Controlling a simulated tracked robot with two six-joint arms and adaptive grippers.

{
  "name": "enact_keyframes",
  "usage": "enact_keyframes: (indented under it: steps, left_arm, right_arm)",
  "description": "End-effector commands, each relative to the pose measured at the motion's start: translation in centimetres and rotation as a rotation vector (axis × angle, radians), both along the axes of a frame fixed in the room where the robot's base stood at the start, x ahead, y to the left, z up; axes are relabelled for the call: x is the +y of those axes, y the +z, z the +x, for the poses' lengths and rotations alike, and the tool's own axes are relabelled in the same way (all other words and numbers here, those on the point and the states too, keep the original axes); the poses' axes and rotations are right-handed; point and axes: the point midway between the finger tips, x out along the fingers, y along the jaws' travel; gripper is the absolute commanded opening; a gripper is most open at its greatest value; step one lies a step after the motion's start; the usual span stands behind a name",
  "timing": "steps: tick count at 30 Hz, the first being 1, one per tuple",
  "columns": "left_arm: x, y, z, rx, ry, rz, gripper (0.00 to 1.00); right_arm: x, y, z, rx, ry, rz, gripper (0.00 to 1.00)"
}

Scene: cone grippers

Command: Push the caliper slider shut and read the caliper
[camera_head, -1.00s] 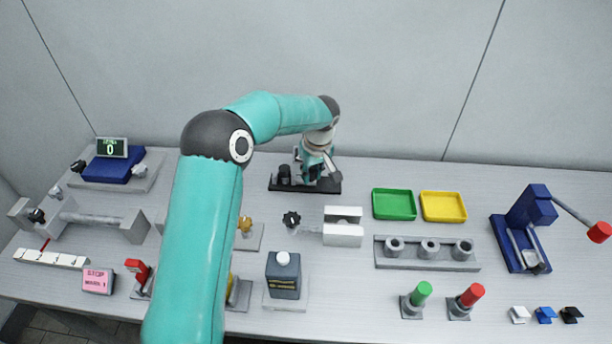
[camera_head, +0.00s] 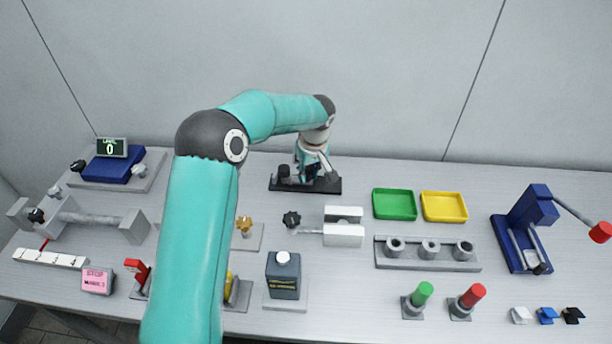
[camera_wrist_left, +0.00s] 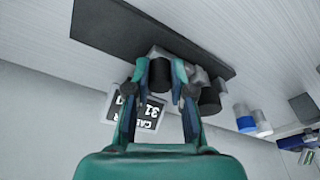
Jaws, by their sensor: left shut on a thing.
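The caliper sits on a black base plate (camera_head: 330,186) near the back middle of the bench. My left gripper (camera_head: 311,174) is over the plate. In the left wrist view my left gripper (camera_wrist_left: 160,78) is shut on a dark round knob, the caliper slider (camera_wrist_left: 160,73), between its fingertips. A second black knob (camera_wrist_left: 210,99) stands close beside it, and the black base plate (camera_wrist_left: 125,40) lies behind. A tilted caliper display (camera_wrist_left: 150,112) is partly hidden by a finger; its number is not clearly readable. My right gripper is not in view.
A grey vise (camera_head: 343,235), a green tray (camera_head: 395,204) and a yellow tray (camera_head: 443,207) stand to the right of and in front of the caliper. A dark bottle (camera_head: 283,275) stands nearer. My left arm hides part of the bench's left half.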

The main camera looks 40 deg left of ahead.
Motion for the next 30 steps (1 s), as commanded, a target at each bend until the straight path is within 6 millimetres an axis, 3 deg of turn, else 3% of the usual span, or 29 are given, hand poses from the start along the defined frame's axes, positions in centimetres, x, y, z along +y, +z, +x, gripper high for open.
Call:
enact_keyframes:
  steps: [30]
  left_arm:
    - [0.99,0.28,-0.37,-0.007,0.0,0.003,0.06]
  right_arm:
    - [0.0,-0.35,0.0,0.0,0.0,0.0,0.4]
